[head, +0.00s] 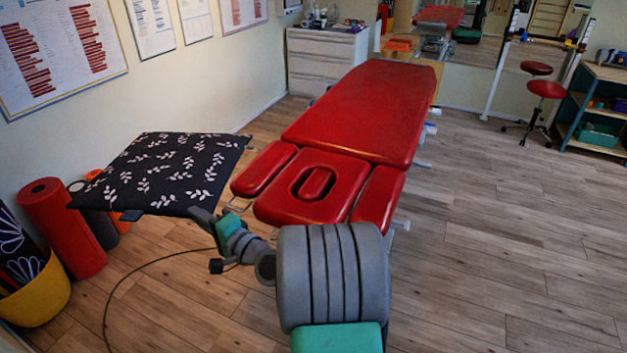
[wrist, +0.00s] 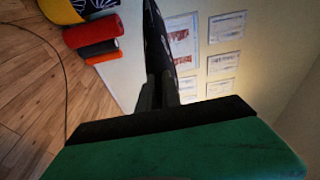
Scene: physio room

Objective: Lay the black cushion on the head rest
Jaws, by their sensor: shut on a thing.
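The black cushion (head: 165,172) has a white leaf pattern and is held up in the air, about level, left of the red treatment table (head: 360,110). My gripper (head: 198,215) is shut on its near right edge. In the wrist view the cushion (wrist: 156,45) shows edge-on between the fingers of my gripper (wrist: 158,88). The head rest (head: 312,187) is the red near end of the table, with an oval opening and a pad inside it. The cushion is apart from it, to its left. Red side pads flank the head rest; nothing lies on it.
A red roll (head: 62,225) and other rolls stand by the left wall, beside a yellow bin (head: 38,290). A white drawer unit (head: 325,62) is at the back. A red stool (head: 546,90) and a shelf (head: 600,105) are at right. Floor right of the table is clear.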

